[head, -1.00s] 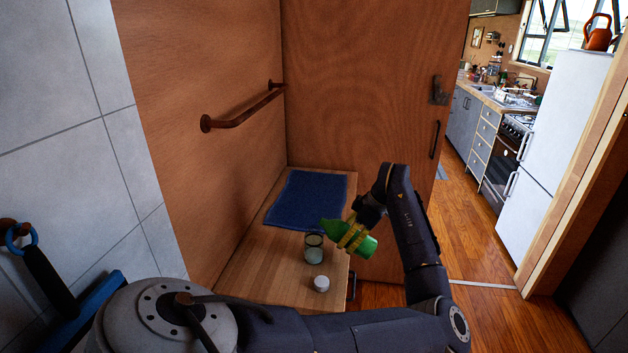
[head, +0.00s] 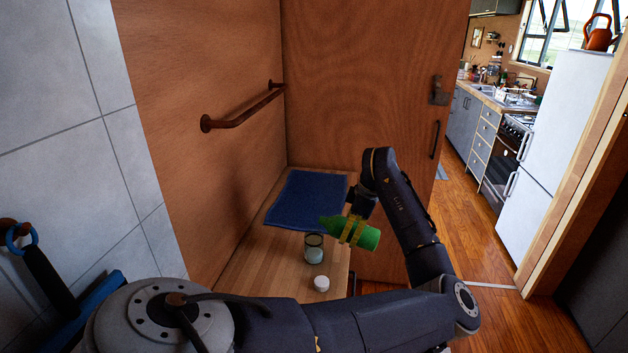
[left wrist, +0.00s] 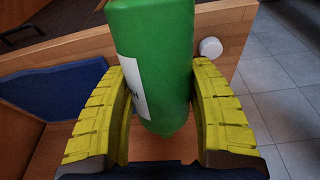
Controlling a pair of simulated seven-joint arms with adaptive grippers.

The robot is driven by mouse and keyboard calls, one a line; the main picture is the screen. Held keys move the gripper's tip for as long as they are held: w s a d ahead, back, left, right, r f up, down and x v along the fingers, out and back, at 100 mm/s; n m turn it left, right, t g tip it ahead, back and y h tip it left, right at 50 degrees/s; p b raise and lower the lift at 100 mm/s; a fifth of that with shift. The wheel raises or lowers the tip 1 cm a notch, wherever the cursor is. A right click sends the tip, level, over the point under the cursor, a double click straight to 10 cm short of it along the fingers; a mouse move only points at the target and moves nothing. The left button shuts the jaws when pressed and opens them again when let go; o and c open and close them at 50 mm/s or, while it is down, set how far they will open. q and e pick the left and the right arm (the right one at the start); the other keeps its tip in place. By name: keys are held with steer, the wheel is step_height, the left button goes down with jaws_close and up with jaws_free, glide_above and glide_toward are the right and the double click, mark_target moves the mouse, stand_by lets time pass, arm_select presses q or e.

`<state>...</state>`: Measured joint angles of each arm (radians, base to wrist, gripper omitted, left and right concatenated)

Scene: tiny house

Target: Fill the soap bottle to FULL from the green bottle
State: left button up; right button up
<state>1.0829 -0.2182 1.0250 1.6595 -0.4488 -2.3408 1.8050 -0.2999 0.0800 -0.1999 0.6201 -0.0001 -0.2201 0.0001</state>
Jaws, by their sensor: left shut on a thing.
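The green bottle (head: 368,238) lies on its side in the air, its narrow end pointing left and slightly up. It also shows in the left wrist view (left wrist: 165,55), with part of a white label. My left gripper (head: 350,232) is shut around it with yellow fingers. The soap bottle (head: 314,256) appears as a small clear jar with pale contents, upright and uncapped on the wooden surface. The green bottle's narrow end is above and near its mouth. No stream shows, and I cannot read the fill level. My right gripper is not in view.
A white cap (head: 321,284) lies on the wooden surface (head: 260,260) in front of the soap bottle. A blue cloth (head: 305,198) covers the back of that surface. A rusty rail (head: 243,113) is on the wall above. Open floor (head: 480,235) lies to the right.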

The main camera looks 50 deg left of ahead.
arm_select(q)
steer(key=shift+r+t+h+p, duration=0.3)
steer(key=shift+r+h+p, duration=0.1)
steer(key=shift+r+p, duration=0.1)
stand_by(0.6)
steer(key=shift+h+p, duration=0.3)
steer(key=shift+p, duration=1.45)
stand_by(2.4)
steer(key=shift+t, duration=0.3)
stand_by(2.5)
